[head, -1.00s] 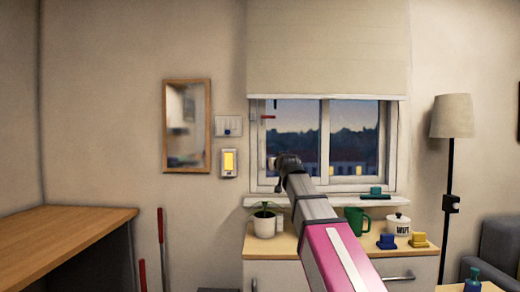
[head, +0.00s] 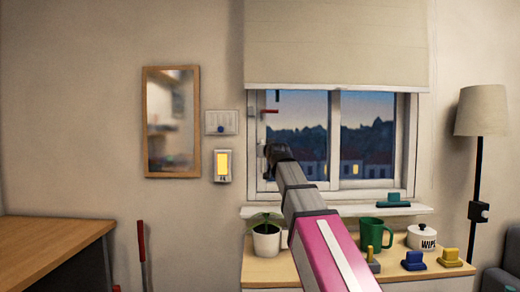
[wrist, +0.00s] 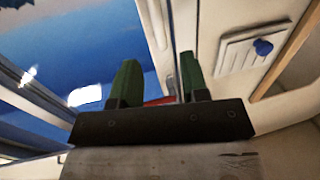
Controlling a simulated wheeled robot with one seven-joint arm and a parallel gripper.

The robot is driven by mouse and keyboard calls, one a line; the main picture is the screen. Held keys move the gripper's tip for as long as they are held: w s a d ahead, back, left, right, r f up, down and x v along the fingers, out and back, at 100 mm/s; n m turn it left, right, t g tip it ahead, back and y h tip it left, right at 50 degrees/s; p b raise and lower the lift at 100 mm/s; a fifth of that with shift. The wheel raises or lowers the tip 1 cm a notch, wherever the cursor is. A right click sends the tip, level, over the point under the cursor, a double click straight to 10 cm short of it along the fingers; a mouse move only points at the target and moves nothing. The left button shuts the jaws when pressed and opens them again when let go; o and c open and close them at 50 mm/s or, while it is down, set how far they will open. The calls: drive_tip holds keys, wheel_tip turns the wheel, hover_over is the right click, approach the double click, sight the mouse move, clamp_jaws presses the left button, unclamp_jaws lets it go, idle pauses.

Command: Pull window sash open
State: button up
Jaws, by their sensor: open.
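The window sash (head: 295,120) is a white-framed pane on the left of the window, showing a dusk sky and looking closed. A small red handle (head: 270,111) shows at its upper left. My gripper (head: 271,151) is in front of the sash's left side, below that handle in the picture. In the wrist view my gripper (wrist: 158,75) has two green fingers apart. A red piece (wrist: 160,101) shows between their bases, partly hidden by the gripper body; I cannot tell whether they touch it. The sash glass (wrist: 70,45) fills the left of that view.
A lowered blind (head: 335,45) covers the window top. A switch plate (head: 221,122) and yellow-lit box (head: 222,165) are left of the window. Below, a cabinet carries a plant (head: 265,235), green mug (head: 375,234) and WIPE pot (head: 422,237).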

drive_tip(key=w+a, duration=0.2)
drive_tip(key=w, duration=0.8)
clamp_jaws()
